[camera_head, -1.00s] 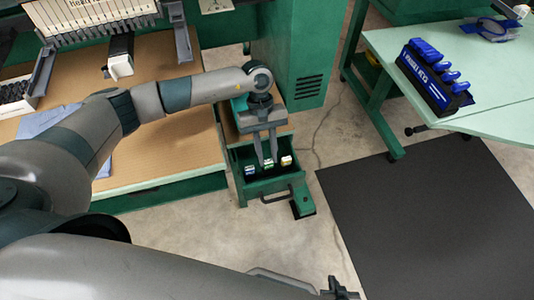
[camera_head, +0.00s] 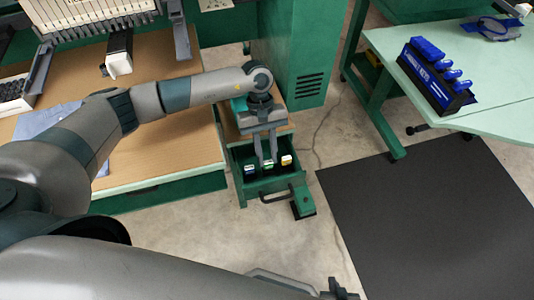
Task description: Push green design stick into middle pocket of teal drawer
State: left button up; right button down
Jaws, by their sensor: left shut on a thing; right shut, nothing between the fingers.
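The teal drawer (camera_head: 243,193) is pulled open below the bench. Three sticks with white tops stand in it in a row: a blue one (camera_head: 250,170) at left, the green design stick (camera_head: 268,164) in the middle and a yellow one (camera_head: 287,160) at right. My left gripper (camera_head: 266,160) points down into the drawer and is shut on the green stick, which is in line with the middle pocket. The fingers partly cover it, and its lower end is hidden. My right gripper (camera_head: 341,291) is shut and empty, only partly in view at the bottom edge.
The drawer handle (camera_head: 276,197) sticks out in front. A green cabinet (camera_head: 290,55) stands behind it. A table at right carries a blue rack (camera_head: 436,75). A dark mat (camera_head: 430,220) lies on the open floor. A blue cloth (camera_head: 45,118) lies on the bench.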

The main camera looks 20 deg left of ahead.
pick_arm(q)
jog(key=shift+f, duration=0.25)
pick_arm(e)
jog(key=shift+f, duration=0.3)
pick_arm(q)
jog(key=o, duration=1)
jog(key=shift+c, duration=0.2)
pick_arm(e)
jog(key=shift+d, duration=0.1)
pick_arm(q)
jog(key=s+d+r+b, duration=0.3)
jog(key=d+r+b, duration=0.1)
jog(key=d+r, duration=0.7)
jog(key=shift+d, duration=0.15)
pick_arm(e)
jog(key=s+d+g+h, duration=0.1)
jog(key=s+d+g, duration=0.3)
jog(key=d, duration=0.1)
jog(key=shift+s+d+f, duration=0.15)
jog(key=shift+s+f, duration=0.2)
jog(key=shift+f, duration=0.05)
